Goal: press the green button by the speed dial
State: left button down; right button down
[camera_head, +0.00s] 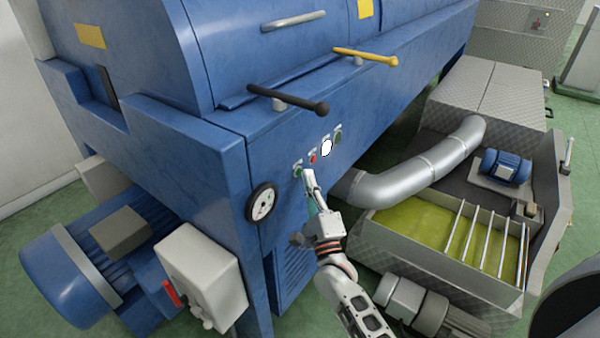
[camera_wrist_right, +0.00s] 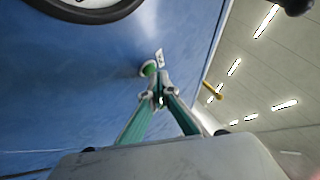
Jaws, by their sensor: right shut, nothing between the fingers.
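A green button (camera_head: 297,170) sits on the blue machine's front panel, the lowest in a slanting row of controls. In the right wrist view the green button (camera_wrist_right: 149,68) shows beside a small white label. My right gripper (camera_head: 306,174) is shut and empty, its fingertips right at this button; I cannot tell whether they touch it. The fingertips also show in the wrist view (camera_wrist_right: 159,88). A red button (camera_head: 313,157), a white round face (camera_head: 326,147) and a second, darker green control (camera_head: 338,137) follow up the row. My left gripper is out of view.
A black-rimmed round wheel or dial (camera_head: 262,203) is left of the green button. Black (camera_head: 290,100) and yellow (camera_head: 365,56) handles jut out above. A silver pipe (camera_head: 420,172) and an olive-green trough (camera_head: 430,225) lie to the right.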

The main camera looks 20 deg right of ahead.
jog(key=shift+w+a, duration=0.25)
jog(key=shift+w, duration=0.1)
dwell(0.5)
jog(key=shift+s+d, duration=0.1)
dwell(0.3)
jog(key=shift+s+d+p, duration=0.4)
jog(key=shift+s+p, duration=0.05)
jog(key=shift+s, duration=0.15)
jog(key=s+d+p, duration=0.1)
jog(key=s, duration=0.1)
jog(key=s+d+p, duration=0.1)
jog(key=s, duration=0.1)
jog(key=shift+d, duration=0.4)
